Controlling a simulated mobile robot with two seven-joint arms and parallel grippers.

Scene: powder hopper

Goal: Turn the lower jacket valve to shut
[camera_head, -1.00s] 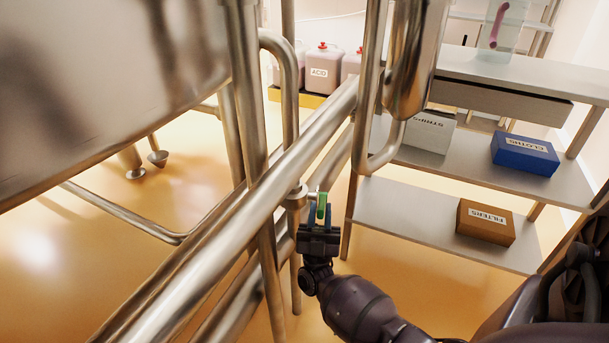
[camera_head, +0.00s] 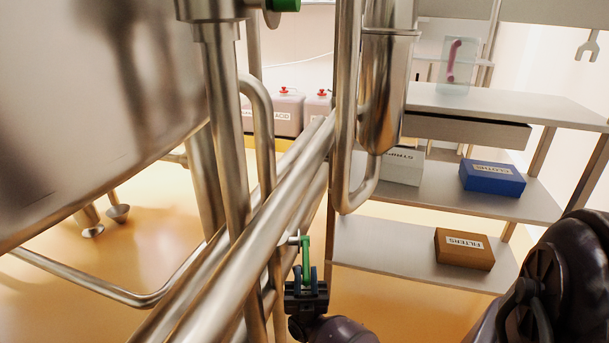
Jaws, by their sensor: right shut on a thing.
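The lower jacket valve shows as a green lever handle (camera_head: 306,254) on a short metal stem at a vertical steel pipe, low in the middle of the view. The lever stands roughly upright in the picture. My right gripper (camera_head: 306,274) comes up from below, and its two blue-tipped fingers are shut on the lower part of the green lever. The valve body is partly hidden behind the diagonal pipes. My left gripper is out of view.
Thick diagonal steel pipes (camera_head: 255,235) run close left of the gripper. A large steel vessel (camera_head: 80,100) fills the left. Another green part (camera_head: 284,5) shows at the top.

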